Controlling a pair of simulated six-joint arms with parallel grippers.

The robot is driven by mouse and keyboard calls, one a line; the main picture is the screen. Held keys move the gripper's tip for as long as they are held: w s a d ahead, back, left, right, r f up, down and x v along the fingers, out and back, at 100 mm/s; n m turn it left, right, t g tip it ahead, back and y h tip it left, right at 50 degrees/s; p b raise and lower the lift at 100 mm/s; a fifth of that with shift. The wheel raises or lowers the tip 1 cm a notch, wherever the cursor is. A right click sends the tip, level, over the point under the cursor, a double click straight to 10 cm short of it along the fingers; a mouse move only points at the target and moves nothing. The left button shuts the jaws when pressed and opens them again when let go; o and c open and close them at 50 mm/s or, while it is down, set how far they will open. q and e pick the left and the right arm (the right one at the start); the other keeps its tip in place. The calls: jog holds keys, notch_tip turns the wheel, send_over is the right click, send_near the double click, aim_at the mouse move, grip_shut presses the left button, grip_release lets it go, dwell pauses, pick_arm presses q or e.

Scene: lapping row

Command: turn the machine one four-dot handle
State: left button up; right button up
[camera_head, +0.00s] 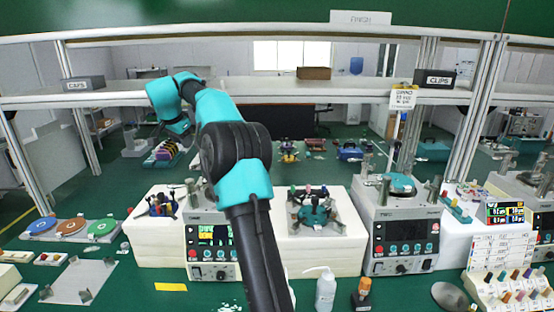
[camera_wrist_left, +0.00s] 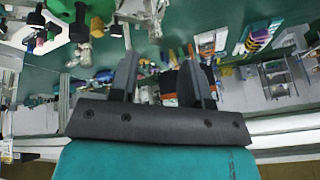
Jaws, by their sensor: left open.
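Machine one appears to be the left grey machine (camera_head: 212,270), with a lit screen, red buttons and a dial on its front. My left arm crosses in front of its right side and hides much of its top. I cannot make out a four-dot handle on it. My left gripper (camera_head: 188,140) is small and partly hidden in the head view, above and behind the machine, apart from it. In the left wrist view the gripper (camera_wrist_left: 160,62) has its two dark fingers apart with nothing held between them. My right gripper is not in view.
Machine two (camera_head: 403,235) stands to the right. A white block with a teal fixture (camera_head: 313,213) is between the machines. A white bottle (camera_head: 325,290) stands in front. Coloured discs (camera_head: 72,227) lie at left. A shelf (camera_head: 300,92) spans the back.

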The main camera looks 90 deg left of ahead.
aim_at(193, 166)
pick_arm(q)
jog(key=x, duration=1.3)
grip_shut()
